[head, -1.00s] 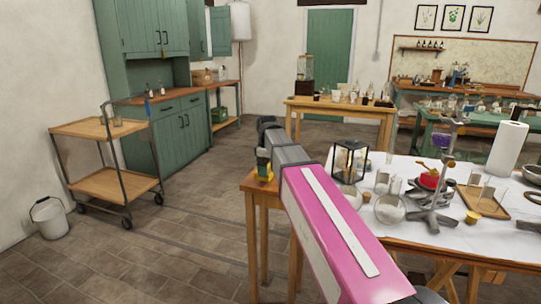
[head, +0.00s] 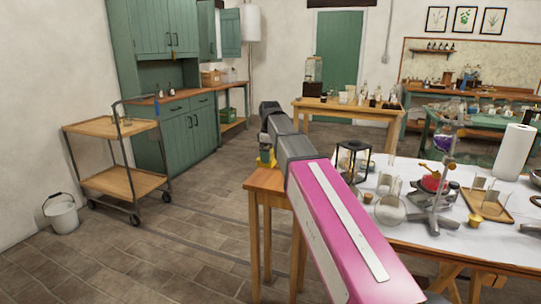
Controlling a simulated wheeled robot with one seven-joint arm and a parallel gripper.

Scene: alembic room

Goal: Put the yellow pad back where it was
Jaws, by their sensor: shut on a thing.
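My arm reaches forward over a small wooden table, and my gripper (head: 265,147) hangs at its far end, small in the head view. It is shut on a small yellow thing, which looks like the yellow pad (head: 267,158). The pad shows just above the far edge of the small wooden table (head: 262,180). The fingers and the pad's exact shape are too small to make out. My arm hides part of the tabletop.
A white-covered table (head: 410,225) with a black lantern (head: 352,160), glassware and a metal stand (head: 435,205) is on the right. A wooden trolley (head: 112,183) and a white bucket (head: 62,213) are at left. The floor between is clear.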

